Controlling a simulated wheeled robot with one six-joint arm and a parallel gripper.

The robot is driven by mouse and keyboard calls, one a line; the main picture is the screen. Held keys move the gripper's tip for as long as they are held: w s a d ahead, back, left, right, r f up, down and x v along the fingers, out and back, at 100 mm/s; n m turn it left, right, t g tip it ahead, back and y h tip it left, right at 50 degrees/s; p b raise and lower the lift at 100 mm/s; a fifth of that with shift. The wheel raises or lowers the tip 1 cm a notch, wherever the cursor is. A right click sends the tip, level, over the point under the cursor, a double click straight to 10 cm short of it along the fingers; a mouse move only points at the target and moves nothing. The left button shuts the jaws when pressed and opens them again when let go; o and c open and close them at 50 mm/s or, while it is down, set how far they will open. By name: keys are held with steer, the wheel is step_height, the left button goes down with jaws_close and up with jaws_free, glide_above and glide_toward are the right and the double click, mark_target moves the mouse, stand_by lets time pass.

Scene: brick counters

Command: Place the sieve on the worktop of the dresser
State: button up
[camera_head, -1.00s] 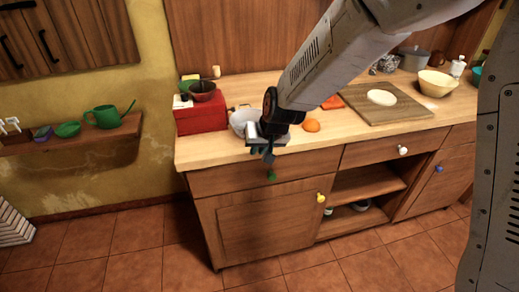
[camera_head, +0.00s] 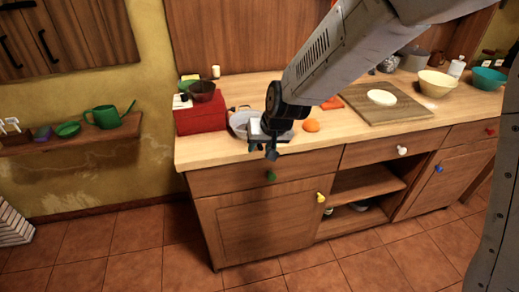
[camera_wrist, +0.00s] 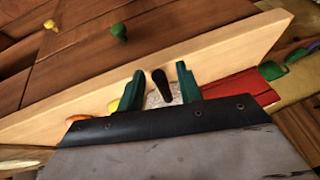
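The sieve (camera_head: 239,121) looks like a pale grey round bowl on the worktop (camera_head: 206,151) of the dresser, beside the red box. My gripper (camera_head: 262,151) is at the worktop's front edge and partly covers the sieve. In the wrist view my gripper (camera_wrist: 161,84) has its two green fingers apart, with a dark handle (camera_wrist: 159,78) between them. Gaps show on both sides of the handle. A pale mesh part (camera_wrist: 153,99) shows behind the fingers; most of it is hidden by the gripper body.
An orange (camera_head: 311,125) and a cutting board (camera_head: 390,112) lie to the right. Cream (camera_head: 436,82) and turquoise (camera_head: 488,77) bowls stand further right. Bare worktop runs along the front edge.

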steer(key=s+d+r, duration=0.8)
steer(key=d+r, duration=0.3)
steer(key=r, duration=0.2)
steer(key=s+d+r+m+g+h, duration=0.1)
steer(key=s+d, duration=0.7)
steer(key=s, duration=0.3)
steer(key=s+d+r+m+g+h, duration=0.1)
steer(key=s+d+r+g+h, duration=0.1)
steer(key=s+d, duration=0.7)
steer(key=shift+s+r+m, duration=0.15)
steer(key=shift+s+m, duration=0.15)
steer(key=shift+s, duration=0.95)
steer(key=shift+d, duration=0.1)
